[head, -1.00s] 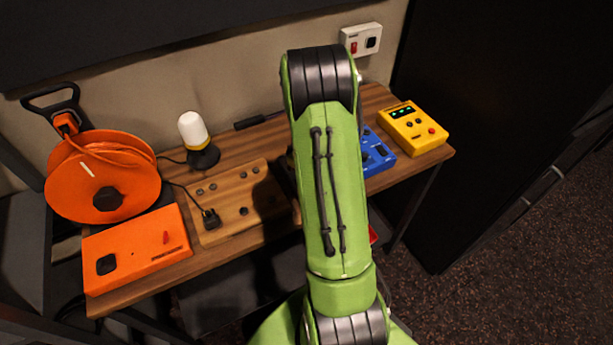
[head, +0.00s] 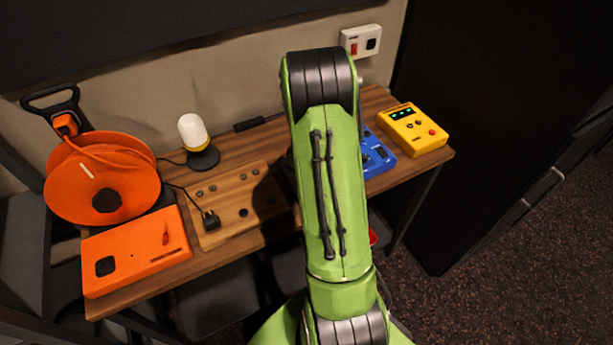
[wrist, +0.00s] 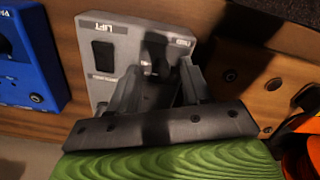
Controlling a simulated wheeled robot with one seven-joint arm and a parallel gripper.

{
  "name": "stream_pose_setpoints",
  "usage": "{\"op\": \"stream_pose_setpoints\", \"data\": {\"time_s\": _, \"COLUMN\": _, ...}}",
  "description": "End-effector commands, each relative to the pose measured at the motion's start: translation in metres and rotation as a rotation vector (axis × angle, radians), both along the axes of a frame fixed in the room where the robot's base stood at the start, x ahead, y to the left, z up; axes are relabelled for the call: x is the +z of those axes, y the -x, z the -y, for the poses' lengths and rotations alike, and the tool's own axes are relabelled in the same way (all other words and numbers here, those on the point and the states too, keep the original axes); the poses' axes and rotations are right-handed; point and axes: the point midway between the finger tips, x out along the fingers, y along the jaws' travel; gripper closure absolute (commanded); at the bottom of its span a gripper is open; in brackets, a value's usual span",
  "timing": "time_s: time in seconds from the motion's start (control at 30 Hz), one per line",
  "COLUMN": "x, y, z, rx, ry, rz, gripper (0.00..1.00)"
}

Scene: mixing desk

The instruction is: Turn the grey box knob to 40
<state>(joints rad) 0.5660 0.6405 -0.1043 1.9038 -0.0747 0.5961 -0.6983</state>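The grey box (wrist: 123,42) shows in the wrist view, with the word LIFT and a black rectangular switch (wrist: 103,57) at its left side. A dark form (wrist: 158,48), perhaps the knob with shadow on it, sits on the box beyond my fingertips. The knob's pointer and scale cannot be read. My gripper (wrist: 160,70) is over the grey box, its two fingers spread apart with box surface showing between them. I cannot tell whether either finger touches the knob. In the head view my green arm hides the grey box and the gripper.
The blue box (head: 377,155) and yellow box (head: 413,129) stand right of my arm. Left are a wooden board (head: 228,225) with a plug, a white-topped lamp (head: 196,135), an orange reel (head: 95,185) and an orange box (head: 137,252). A wall socket (head: 361,41) is behind.

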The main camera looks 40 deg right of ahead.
Motion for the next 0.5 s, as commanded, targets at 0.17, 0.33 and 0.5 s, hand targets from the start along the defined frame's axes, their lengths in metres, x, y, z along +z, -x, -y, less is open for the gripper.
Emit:
{"op": "stream_pose_setpoints", "data": {"time_s": 0.17, "x": 0.0, "y": 0.0, "z": 0.0, "rx": 0.001, "ry": -0.001, "rz": -0.001, "gripper": 0.52}}
{"op": "stream_pose_setpoints", "data": {"time_s": 0.33, "x": 0.01, "y": 0.0, "z": 0.0, "rx": 0.001, "ry": 0.0, "rz": 0.0, "gripper": 0.52}}
{"op": "stream_pose_setpoints", "data": {"time_s": 0.5, "x": 0.053, "y": -0.001, "z": 0.0, "rx": 0.001, "ry": 0.003, "rz": 0.004, "gripper": 0.52}}
